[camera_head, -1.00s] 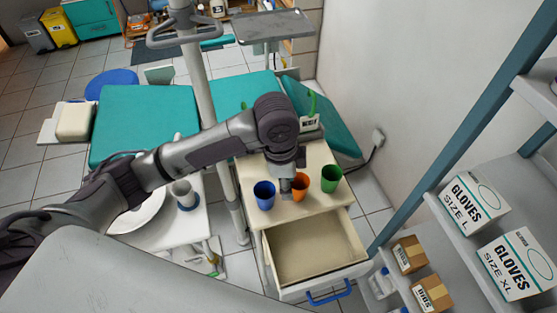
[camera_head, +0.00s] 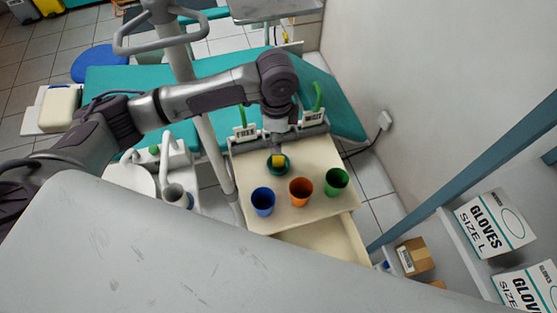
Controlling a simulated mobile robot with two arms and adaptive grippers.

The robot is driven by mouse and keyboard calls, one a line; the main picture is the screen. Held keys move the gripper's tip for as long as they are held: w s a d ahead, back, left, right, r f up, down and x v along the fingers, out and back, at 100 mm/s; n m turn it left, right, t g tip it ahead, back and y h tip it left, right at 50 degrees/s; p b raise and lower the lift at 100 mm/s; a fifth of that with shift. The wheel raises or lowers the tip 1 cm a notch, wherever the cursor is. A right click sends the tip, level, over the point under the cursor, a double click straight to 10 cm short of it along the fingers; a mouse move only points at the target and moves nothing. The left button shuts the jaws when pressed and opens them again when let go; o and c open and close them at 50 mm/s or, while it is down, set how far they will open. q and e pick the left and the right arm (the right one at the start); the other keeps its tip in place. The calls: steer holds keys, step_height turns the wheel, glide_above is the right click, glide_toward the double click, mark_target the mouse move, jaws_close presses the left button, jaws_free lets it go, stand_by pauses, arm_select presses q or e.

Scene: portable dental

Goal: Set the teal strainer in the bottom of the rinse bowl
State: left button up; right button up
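The teal strainer (camera_head: 283,171), a small round teal piece with a yellow block on top, sits on the cream cabinet top (camera_head: 237,180), behind the row of cups. My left gripper (camera_head: 278,153) points down right at the yellow block. The fingertips are small and partly merged with the arm, so I cannot tell whether they grip the block. A white round basin, apparently the rinse bowl (camera_head: 128,180), stands at the left on the white unit. Its near side is hidden by a grey surface and its bottom is unclear. My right gripper is not in view.
Blue (camera_head: 263,201), orange (camera_head: 300,191) and green (camera_head: 336,181) cups stand in front of the strainer. A drawer (camera_head: 330,238) is open below them. A pole (camera_head: 208,135) rises between cabinet and basin.

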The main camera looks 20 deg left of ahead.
mark_target(278, 157)
arm_select(q)
step_height(278, 157, down, 3)
steer(key=shift+w+f, duration=0.1)
steer(key=f, duration=0.4)
steer(key=shift+s+d+p, duration=0.25)
steer(key=shift+s+p, duration=0.1)
steer(key=shift+s, duration=0.05)
steer(key=shift+f, duration=0.6)
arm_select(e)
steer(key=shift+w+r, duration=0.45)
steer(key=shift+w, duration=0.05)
arm_select(q)
jaws_close()
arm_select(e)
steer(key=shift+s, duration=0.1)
